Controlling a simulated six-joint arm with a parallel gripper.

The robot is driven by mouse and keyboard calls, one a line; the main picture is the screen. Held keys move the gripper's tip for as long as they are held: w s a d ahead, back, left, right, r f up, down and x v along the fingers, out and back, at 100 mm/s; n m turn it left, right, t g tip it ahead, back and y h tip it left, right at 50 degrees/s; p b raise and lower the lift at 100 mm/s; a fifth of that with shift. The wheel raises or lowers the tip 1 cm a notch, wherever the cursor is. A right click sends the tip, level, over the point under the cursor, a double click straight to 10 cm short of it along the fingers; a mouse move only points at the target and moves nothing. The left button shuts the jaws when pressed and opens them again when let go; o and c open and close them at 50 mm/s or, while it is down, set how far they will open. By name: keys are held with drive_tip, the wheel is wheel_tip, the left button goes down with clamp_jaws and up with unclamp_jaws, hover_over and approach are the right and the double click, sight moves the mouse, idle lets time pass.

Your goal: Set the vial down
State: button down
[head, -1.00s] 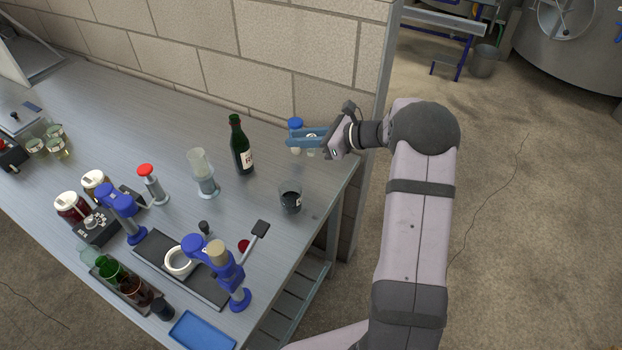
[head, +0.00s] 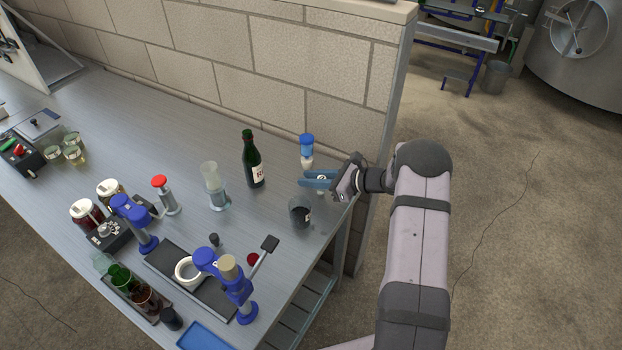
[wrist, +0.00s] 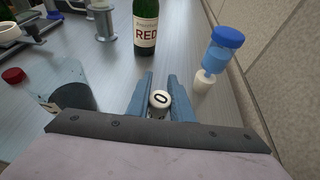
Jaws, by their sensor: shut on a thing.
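The vial, a small piece with a white round top marked with a dark ring, is between my gripper's fingers in the wrist view (wrist: 160,99). Its lower part is hidden there. My gripper (head: 319,180) is shut on it, with blue fingers on either side, near the right end of the metal bench (head: 270,215). A bit of the vial shows below the fingers in the head view (head: 321,190). I cannot tell whether its base touches the bench.
A blue-capped bottle (head: 306,150) stands behind my gripper, close to the block wall (head: 340,125). A glass of dark liquid (head: 300,212) stands just in front. A green wine bottle (head: 253,163) and a clear cylinder (head: 214,187) stand to the left. The bench's right edge is close.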

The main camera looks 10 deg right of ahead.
drive_tip(key=shift+f, duration=0.35)
drive_tip(key=shift+f, duration=0.2)
drive_tip(key=c, duration=1.6)
unclamp_jaws()
drive_tip(key=shift+o, duration=0.2)
drive_tip(key=shift+r, duration=0.1)
drive_tip(key=shift+r, duration=0.1)
drive_tip(key=b+v, duration=0.2)
drive_tip(key=v, duration=1)
drive_tip(key=shift+s+b, duration=0.1)
drive_tip(key=shift+b, duration=0.2)
